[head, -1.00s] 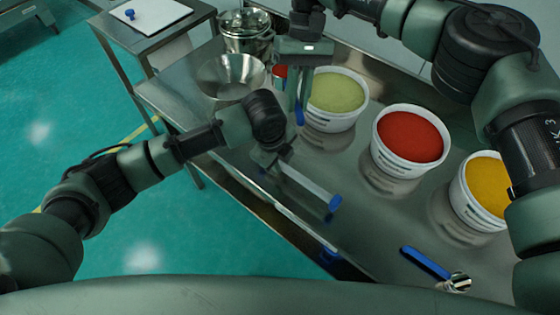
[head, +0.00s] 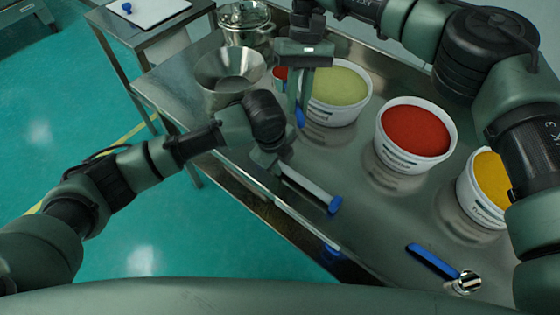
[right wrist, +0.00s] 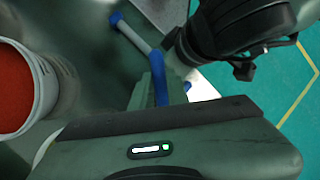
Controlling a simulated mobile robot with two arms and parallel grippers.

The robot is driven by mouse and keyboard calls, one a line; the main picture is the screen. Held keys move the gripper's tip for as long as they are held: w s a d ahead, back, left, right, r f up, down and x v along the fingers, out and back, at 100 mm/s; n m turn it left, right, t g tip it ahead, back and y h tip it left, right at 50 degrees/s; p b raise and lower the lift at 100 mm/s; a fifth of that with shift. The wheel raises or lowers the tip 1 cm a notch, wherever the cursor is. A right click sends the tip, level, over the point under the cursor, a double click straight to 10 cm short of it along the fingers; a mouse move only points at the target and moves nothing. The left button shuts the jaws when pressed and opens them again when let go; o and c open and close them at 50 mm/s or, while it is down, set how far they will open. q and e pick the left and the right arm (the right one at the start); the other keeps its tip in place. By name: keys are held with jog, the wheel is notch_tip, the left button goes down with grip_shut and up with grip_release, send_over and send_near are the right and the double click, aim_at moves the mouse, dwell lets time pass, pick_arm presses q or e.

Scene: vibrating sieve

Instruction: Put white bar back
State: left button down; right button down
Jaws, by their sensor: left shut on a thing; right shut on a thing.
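A white bar with a blue end cap (head: 311,186) slants over the front edge of the steel table in the head view. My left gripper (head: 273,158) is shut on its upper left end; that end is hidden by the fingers. The bar also shows in the right wrist view (right wrist: 133,34), its blue cap at the upper left. My right gripper (head: 303,88) is above and right of the left one, pointing down. It is shut on a blue-handled thing (head: 300,117), mostly hidden between the fingers. The blue also shows in the right wrist view (right wrist: 158,78).
Tubs of green (head: 338,92), red (head: 414,135) and yellow powder (head: 488,190) stand along the table. A steel bowl (head: 230,75) and a steel pot (head: 245,24) are at the back left. A blue-handled tool (head: 433,260) lies at the front right.

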pick_arm(q)
jog(key=shift+f, duration=0.2)
jog(key=c, duration=0.7)
grip_release()
pick_arm(e)
jog(key=shift+r, duration=0.1)
pick_arm(q)
jog(key=shift+r+p, duration=3.5)
jog(key=shift+p, duration=0.5)
pick_arm(e)
jog(key=shift+r, duration=3.9)
